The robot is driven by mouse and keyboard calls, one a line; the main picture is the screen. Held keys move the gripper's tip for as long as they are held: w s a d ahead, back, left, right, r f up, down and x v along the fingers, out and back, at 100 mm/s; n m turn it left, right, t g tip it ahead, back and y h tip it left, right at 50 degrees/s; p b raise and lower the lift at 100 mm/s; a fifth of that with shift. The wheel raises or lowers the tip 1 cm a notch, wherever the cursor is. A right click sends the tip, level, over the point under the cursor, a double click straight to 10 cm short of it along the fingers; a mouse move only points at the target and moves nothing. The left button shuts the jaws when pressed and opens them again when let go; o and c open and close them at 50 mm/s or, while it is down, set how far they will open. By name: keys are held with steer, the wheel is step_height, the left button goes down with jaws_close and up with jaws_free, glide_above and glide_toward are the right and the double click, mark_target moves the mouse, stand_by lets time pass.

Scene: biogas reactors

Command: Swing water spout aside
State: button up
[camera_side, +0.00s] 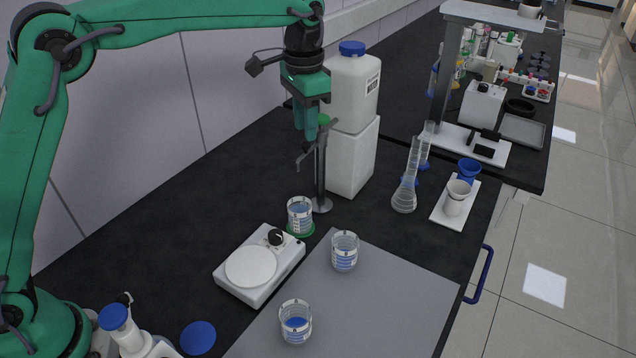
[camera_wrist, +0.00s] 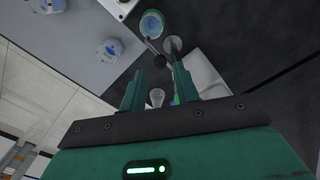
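The water spout (camera_side: 305,157) is a thin grey metal arm on an upright post (camera_side: 320,180) with a round base and a green top. It reaches left from the post, its tip bent down above a beaker of blue water (camera_side: 300,214) on a green disc. My gripper (camera_side: 308,135) is just above the spout, close to the post top, pointing down. In the wrist view my gripper (camera_wrist: 158,70) has its two fingers apart. The spout (camera_wrist: 157,48) and post (camera_wrist: 174,48) show beyond the fingertips. I cannot tell whether a finger touches either.
A white jug with a blue cap (camera_side: 352,90) stands on a white block (camera_side: 354,155) close behind the post. A white stirrer plate (camera_side: 255,266) sits in front. Two beakers (camera_side: 344,250) (camera_side: 295,321) stand on the grey mat (camera_side: 395,305).

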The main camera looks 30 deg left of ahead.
steer(key=shift+f, duration=2.2)
steer(key=shift+w+a, duration=0.15)
steer(key=shift+a, duration=0.15)
